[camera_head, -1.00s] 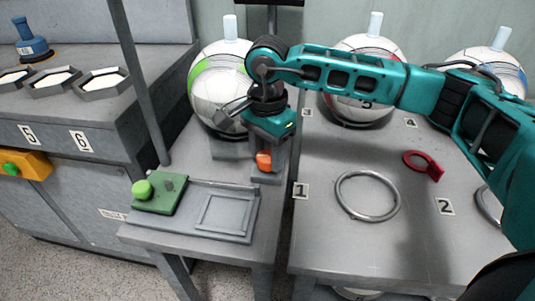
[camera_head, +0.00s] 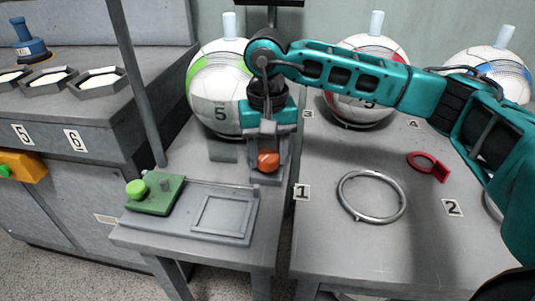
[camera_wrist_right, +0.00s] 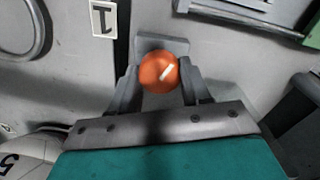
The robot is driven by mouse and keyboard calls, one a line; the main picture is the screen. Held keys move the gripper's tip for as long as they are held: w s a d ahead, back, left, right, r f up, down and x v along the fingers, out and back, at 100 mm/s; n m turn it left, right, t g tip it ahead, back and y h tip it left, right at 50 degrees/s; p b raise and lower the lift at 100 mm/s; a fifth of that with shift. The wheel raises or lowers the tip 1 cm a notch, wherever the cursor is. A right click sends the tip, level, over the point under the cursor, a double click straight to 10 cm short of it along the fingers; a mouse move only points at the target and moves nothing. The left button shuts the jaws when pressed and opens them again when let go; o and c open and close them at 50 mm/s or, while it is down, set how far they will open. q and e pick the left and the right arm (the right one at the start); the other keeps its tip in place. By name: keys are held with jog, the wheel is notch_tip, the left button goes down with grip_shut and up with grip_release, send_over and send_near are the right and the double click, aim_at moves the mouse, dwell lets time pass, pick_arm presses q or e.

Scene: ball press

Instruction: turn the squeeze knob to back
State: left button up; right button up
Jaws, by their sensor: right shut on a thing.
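The squeeze knob is an orange round knob (camera_head: 268,160) on a small grey block at the back of the grey press table. It also shows in the right wrist view (camera_wrist_right: 159,72), with a white mark running diagonally on its face. My right gripper (camera_head: 268,142) reaches down over it from above. In the right wrist view its two grey fingers (camera_wrist_right: 159,88) stand on either side of the knob, shut on it. The left gripper is not in view.
A green-striped ball (camera_head: 213,95) stands behind the knob. A green plate with a green button (camera_head: 136,189) lies at the left of a grey frame (camera_head: 222,215). A metal ring (camera_head: 372,197) and a red ring-shaped part (camera_head: 428,165) lie on the right table.

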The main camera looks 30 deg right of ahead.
aim_at(268, 156)
jog(key=n, duration=0.2)
jog(key=shift+n, duration=0.3)
pick_arm(q)
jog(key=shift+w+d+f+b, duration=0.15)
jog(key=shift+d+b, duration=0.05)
jog(key=shift+b, duration=0.3)
pick_arm(e)
jog(key=shift+n, duration=1.1)
jog(key=o, duration=1.1)
jog(key=shift+c, duration=0.2)
pick_arm(q)
jog(key=p, duration=0.1)
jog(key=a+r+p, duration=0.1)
jog(key=p, duration=0.1)
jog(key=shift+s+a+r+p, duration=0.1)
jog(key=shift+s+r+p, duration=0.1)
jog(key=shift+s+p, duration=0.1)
pick_arm(e)
notch_tip(268, 156, up, 13)
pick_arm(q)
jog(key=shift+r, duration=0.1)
